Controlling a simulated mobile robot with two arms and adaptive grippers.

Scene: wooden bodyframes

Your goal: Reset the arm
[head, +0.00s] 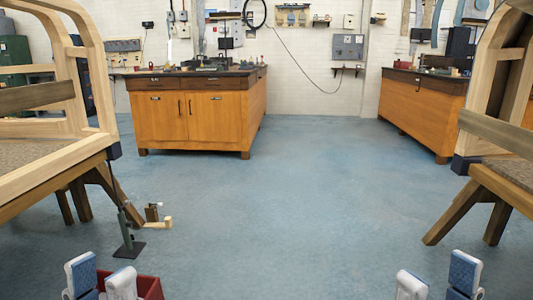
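My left gripper (101,283) shows at the bottom left of the head view. Its two white and blue fingers stand apart with a gap between them, and I see nothing held. My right gripper (437,285) shows at the bottom right, its fingers also apart and empty. The arms behind both grippers are cut off by the lower edge of the picture.
Wooden bodyframes on trestles stand at left (92,90) and right (490,130). A red box (150,287) is beside my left gripper. A small dark stand (129,248) is on the floor. Wooden cabinets (190,117) (425,110) stand behind. The middle blue floor is clear.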

